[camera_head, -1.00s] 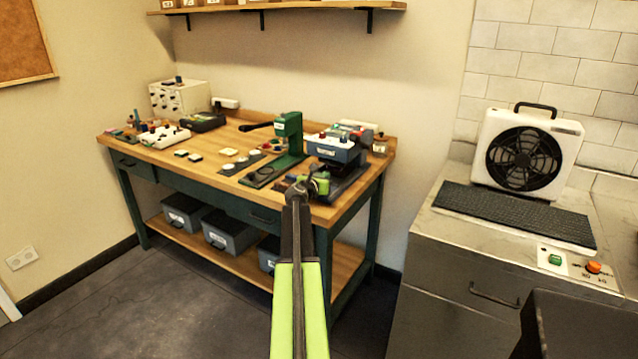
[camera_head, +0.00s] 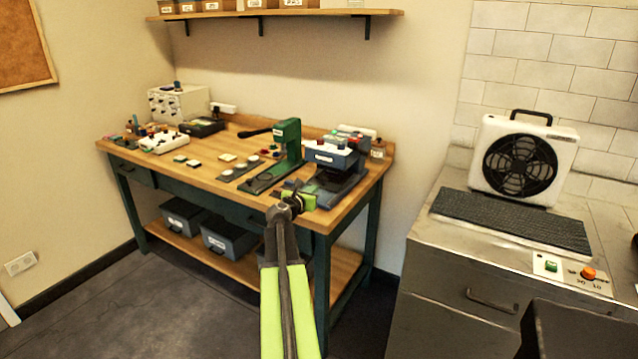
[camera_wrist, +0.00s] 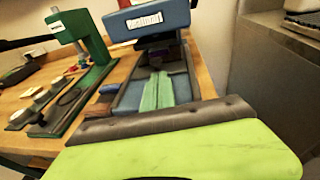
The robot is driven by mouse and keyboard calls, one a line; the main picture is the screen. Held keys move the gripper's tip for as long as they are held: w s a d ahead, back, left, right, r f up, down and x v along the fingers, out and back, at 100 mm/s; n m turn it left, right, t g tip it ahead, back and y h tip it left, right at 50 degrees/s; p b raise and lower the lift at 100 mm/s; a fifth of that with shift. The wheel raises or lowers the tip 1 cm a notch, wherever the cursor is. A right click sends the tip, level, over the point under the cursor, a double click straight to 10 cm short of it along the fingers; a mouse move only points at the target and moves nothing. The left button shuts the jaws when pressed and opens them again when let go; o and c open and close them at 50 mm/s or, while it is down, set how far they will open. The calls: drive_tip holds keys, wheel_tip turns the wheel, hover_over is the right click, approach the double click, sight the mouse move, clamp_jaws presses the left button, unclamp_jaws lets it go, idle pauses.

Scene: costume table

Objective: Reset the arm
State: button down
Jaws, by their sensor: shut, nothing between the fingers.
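My gripper (camera_head: 292,201), lime green and dark, is in front of the right end of the workbench (camera_head: 222,172) in the head view. It is shut and holds nothing. My lime-green and dark arm runs up to it from the bottom.
A blue-grey press (camera_head: 335,155) and a green lever press (camera_head: 287,143) stand behind my gripper. Small parts and a white drawer box (camera_head: 178,103) are further left. A counter at right bears a fan unit (camera_head: 521,160) and dark mat (camera_head: 512,218). Grey bins (camera_head: 228,236) sit on the lower shelf.

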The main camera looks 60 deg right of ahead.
drive_tip(key=a, duration=0.4)
drive_tip(key=shift+s+r, duration=0.2)
drive_tip(key=shift+r, duration=0.15)
drive_tip(key=w+a+r+n+t+y+p, duration=0.1)
drive_tip(key=w+a+n+t+p, duration=0.1)
drive_tip(key=w+a, duration=0.7)
drive_tip(key=w+a+r+n+t+p, duration=0.1)
drive_tip(key=w+a+r+t+p, duration=0.15)
drive_tip(key=w+a, duration=0.65)
drive_tip(key=w+a+f+m+t+y+p, duration=0.1)
drive_tip(key=w+a+y, duration=0.1)
drive_tip(key=w+a, duration=0.55)
drive_tip(key=w+a+f+t+y+p, duration=0.15)
drive_tip(key=w+a, duration=0.35)
drive_tip(key=a, duration=0.5)
drive_tip(key=s+a+f+m+g+y+p, duration=0.1)
drive_tip(key=s+a+f+m+y, duration=0.2)
drive_tip(key=a, duration=1)
drive_tip(key=a+f+m+g+y+p, duration=0.15)
drive_tip(key=a+f+m+y, duration=0.35)
drive_tip(key=a, duration=0.9)
drive_tip(key=s+a+f+m+g+y, duration=0.3)
drive_tip(key=s+a+m+g, duration=0.2)
drive_tip(key=s+a+m, duration=0.5)
drive_tip(key=shift+s+f+m, duration=0.35)
drive_tip(key=shift+s+m, duration=0.15)
drive_tip(key=shift+m, duration=0.7)
